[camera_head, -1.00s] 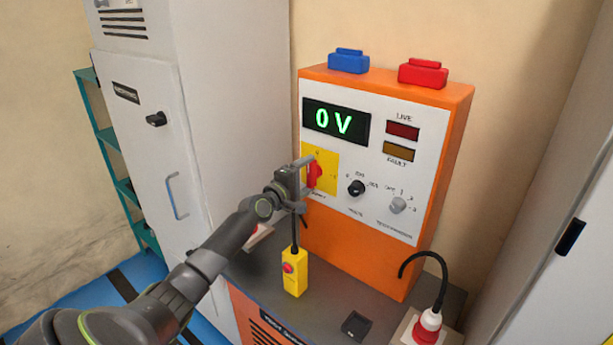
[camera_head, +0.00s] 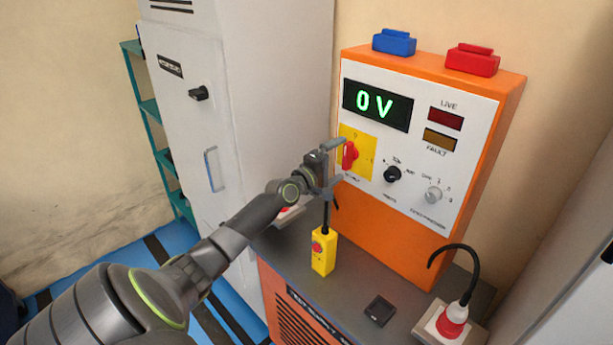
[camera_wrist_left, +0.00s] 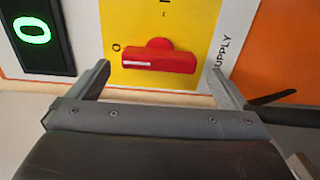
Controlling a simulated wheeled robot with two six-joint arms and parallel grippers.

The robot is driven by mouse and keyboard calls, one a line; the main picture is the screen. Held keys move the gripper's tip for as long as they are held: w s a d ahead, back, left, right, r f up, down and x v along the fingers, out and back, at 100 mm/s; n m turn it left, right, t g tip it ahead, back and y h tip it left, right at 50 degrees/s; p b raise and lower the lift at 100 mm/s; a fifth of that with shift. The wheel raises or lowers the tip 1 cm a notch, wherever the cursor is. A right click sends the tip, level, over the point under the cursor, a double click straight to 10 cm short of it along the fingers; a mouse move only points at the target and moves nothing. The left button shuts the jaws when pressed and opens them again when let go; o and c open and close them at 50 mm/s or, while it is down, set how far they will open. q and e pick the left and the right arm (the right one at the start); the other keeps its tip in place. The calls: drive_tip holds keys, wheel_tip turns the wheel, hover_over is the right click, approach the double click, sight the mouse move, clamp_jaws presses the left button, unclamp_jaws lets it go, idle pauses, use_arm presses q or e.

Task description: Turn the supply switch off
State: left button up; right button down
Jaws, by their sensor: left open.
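The supply switch is a red handle (camera_head: 350,156) on a yellow plate (camera_head: 366,146), on the front of the orange-and-white supply unit (camera_head: 400,240). In the left wrist view the red handle (camera_wrist_left: 160,60) lies crosswise between my left gripper's fingers. My left gripper (camera_head: 332,166) is open in front of the switch, with one finger on each side of the handle (camera_wrist_left: 160,85). I cannot tell whether the fingers touch it. The display (camera_head: 377,105) reads 0 V, and the LIVE lamp (camera_head: 445,119) looks dark. My right gripper is not in view.
A yellow pendant with a red button (camera_head: 323,252) stands on the grey bench top below my gripper. Black (camera_head: 392,174) and grey (camera_head: 433,195) knobs sit right of the switch. A red-and-white plug (camera_head: 453,321) is at the right. A grey cabinet (camera_head: 270,90) stands at the left.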

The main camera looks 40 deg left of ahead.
use_arm(q)
drive_tip(key=s+a+p, duration=0.1)
drive_tip(key=s+p, duration=0.3)
drive_tip(key=s, duration=1.1)
drive_tip(key=shift+a, duration=0.1)
